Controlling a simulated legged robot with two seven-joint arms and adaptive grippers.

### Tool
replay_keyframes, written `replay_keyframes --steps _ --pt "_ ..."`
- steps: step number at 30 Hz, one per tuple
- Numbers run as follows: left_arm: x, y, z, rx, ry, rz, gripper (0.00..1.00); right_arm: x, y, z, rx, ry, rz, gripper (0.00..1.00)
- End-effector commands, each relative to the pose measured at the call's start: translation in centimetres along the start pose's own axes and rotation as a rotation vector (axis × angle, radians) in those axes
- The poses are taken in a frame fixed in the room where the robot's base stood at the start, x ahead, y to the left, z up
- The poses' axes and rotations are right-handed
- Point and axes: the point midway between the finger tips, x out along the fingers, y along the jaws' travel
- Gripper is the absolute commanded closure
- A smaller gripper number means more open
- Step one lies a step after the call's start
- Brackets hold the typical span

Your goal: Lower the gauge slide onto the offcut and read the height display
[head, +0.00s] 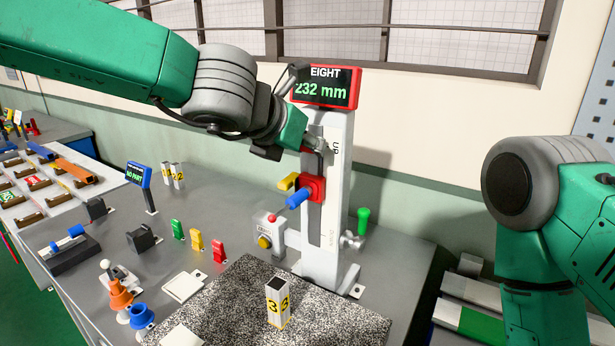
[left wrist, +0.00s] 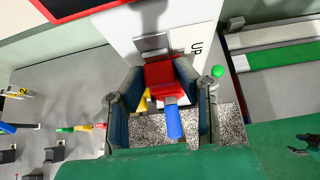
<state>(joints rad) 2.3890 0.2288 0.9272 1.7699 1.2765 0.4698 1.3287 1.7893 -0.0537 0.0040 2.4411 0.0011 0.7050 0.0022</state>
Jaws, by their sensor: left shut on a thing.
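The gauge slide (head: 313,189) is a red block with a blue handle (head: 298,198), partway up the white gauge column (head: 333,225). My left gripper (head: 318,150) reaches it from above. In the left wrist view, its fingers (left wrist: 165,95) stand on both sides of the red slide (left wrist: 165,75); it is shut on it. The offcut (head: 277,302), a pale block marked 33 with a dark top, stands upright on the speckled plate (head: 225,305), well below the slide. The height display (head: 325,88) reads 232 mm.
A control box (head: 268,232) with red and yellow buttons stands left of the column. Green, yellow and red tabs (head: 197,241), an orange piece (head: 121,294) and a blue piece (head: 141,316) are on the bench. A NO PART sign (head: 139,174) stands behind.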

Motion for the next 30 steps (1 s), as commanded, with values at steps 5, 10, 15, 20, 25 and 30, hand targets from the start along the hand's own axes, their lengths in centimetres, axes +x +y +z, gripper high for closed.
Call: replay_keyframes --steps 5,10,15,20,25,30 --pt "0.0 -0.2 0.1 0.001 -0.003 0.0 1.0 0.0 -0.1 0.0 -0.002 0.001 -0.001 0.6" --pt "0.3 -0.1 -0.3 0.001 -0.001 0.004 1.0 0.5 0.0 0.0 -0.001 0.0 -0.001 0.6" --pt "0.9 0.0 -1.2 0.001 0.0 0.001 1.0 1.3 0.0 0.1 -0.001 0.0 0.0 0.6" --pt "1.3 0.0 -1.9 0.001 0.0 0.001 1.0 2.0 -0.1 0.1 -0.001 0.0 -0.001 0.6" --pt "1.7 0.0 -2.5 0.001 -0.001 0.003 1.0 2.7 -0.1 0.1 -0.001 0.0 -0.001 0.6" --pt "1.7 0.1 -2.5 0.001 -0.002 0.004 1.0 2.7 -0.1 0.1 -0.001 0.0 -0.001 0.6"
